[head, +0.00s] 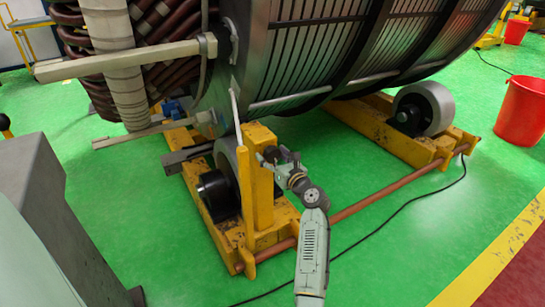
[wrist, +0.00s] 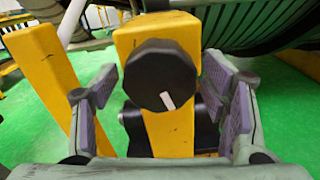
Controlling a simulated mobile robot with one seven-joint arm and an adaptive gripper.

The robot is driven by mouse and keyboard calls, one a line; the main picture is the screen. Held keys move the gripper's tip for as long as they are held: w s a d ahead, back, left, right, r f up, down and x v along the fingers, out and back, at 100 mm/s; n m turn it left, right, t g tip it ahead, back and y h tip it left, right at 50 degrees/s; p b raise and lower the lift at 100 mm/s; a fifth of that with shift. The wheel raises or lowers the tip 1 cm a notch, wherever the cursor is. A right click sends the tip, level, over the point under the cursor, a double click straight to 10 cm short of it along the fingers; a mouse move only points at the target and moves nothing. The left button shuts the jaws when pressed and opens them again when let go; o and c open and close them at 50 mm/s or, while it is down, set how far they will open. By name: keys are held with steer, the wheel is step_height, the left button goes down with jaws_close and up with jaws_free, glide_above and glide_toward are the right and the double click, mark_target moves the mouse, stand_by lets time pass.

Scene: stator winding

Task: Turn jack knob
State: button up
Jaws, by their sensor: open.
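The jack knob (wrist: 160,73) is a dark, faceted round knob with a white mark at its lower right. It sits on the face of a yellow post (wrist: 170,130) in the wrist view. My gripper (wrist: 160,88) is open, with one purple-grey padded finger on each side of the knob and visible gaps between. I cannot tell how far the fingertips are from it in depth. In the head view my gripper (head: 280,157) is by the upper part of the yellow post (head: 258,190), and it largely hides the knob.
The large stator (head: 290,50) rests above yellow roller stands with rollers (head: 424,105). A slanted yellow bar (wrist: 47,85) stands left of the post. A copper-coloured rod (head: 375,202) and black cable (head: 400,213) run low at the right. Red bucket (head: 520,110) stands far right; green floor between is open.

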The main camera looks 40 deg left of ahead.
steer(key=c, duration=1.1)
steer(key=shift+c, duration=0.2)
